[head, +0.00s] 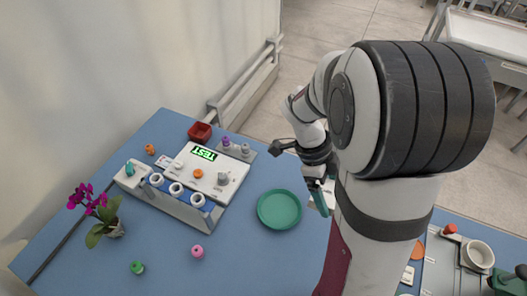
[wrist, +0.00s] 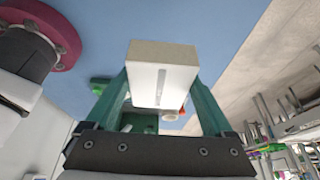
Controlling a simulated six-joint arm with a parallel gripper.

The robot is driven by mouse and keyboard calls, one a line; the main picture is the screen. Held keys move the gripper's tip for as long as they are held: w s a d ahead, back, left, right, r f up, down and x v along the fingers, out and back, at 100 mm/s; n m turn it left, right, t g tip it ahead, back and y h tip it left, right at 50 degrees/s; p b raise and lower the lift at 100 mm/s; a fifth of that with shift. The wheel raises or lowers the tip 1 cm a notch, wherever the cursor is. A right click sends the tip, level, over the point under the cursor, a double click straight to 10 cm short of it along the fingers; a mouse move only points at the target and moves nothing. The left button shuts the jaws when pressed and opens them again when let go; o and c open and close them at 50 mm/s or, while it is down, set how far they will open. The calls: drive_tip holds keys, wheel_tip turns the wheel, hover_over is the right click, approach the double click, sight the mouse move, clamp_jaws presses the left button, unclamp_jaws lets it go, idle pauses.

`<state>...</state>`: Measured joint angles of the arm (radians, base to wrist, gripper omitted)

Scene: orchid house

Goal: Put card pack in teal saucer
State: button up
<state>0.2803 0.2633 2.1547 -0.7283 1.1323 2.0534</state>
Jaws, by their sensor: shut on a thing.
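The teal saucer (head: 279,209) lies flat on the blue table in the head view, and nothing shows in it. My gripper (head: 319,196) is just right of the saucer in the head view, partly hidden by my arm. In the wrist view my gripper (wrist: 161,82) has its two green fingers shut on the sides of the card pack (wrist: 150,86). The pack is a white box with a pale grey stripe and a beige end. In the head view only a pale bit of it shows beside the fingers.
A white device with a green TEST display (head: 204,152) stands left of the saucer, with a rack of white-rimmed tubes (head: 176,189) before it. A red dish (head: 200,132), a pink bottle (head: 197,251), a green bottle (head: 137,267) and an orchid (head: 98,213) stand around. Table below the saucer is clear.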

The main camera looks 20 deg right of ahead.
drive_tip(key=w+a+f, duration=0.2)
drive_tip(key=f, duration=0.1)
drive_tip(key=w+a+f, duration=0.3)
drive_tip(key=f, duration=0.1)
drive_tip(key=w+a+f, duration=0.2)
drive_tip(key=a+f, duration=0.1)
drive_tip(key=shift+w+a+f, duration=0.25)
drive_tip(key=shift+w+f, duration=0.05)
drive_tip(key=shift+w, duration=0.05)
drive_tip(key=shift+f, duration=0.3)
drive_tip(key=shift+f, duration=0.3)
